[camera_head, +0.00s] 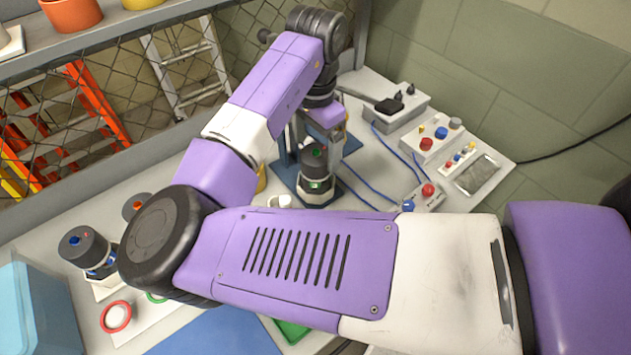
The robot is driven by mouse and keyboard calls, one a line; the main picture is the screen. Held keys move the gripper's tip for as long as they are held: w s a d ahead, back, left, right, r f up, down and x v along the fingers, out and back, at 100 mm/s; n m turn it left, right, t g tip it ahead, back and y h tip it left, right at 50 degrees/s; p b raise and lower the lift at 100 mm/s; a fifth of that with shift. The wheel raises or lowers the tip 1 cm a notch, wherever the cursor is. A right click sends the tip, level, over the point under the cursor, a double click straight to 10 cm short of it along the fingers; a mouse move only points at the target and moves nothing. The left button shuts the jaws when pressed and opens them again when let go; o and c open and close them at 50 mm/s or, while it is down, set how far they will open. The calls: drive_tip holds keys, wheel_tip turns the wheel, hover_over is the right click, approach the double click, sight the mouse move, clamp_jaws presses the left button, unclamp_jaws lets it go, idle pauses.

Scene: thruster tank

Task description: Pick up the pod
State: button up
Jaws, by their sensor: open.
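One pod (317,163), with a green light, stands upright on a blue stand (287,172) at the back middle of the bench. The other pod (84,247), with small blue and red spots, stands on a pale base at the left. My gripper (320,147) points down directly above the green-lit pod, its fingers near the pod's top. The jaws are open. Whether they touch the pod is too small to tell.
Control boxes with coloured buttons (437,138) and blue cables are at the right of the bench. A red ring (116,316), a blue mat (217,335) and a light-blue bin (40,312) are at front left. My arm hides much of the bench's middle.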

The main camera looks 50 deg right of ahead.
sight(316, 175)
drive_tip(key=shift+f+p, duration=0.5)
drive_tip(key=shift+f, duration=1.8)
clamp_jaws()
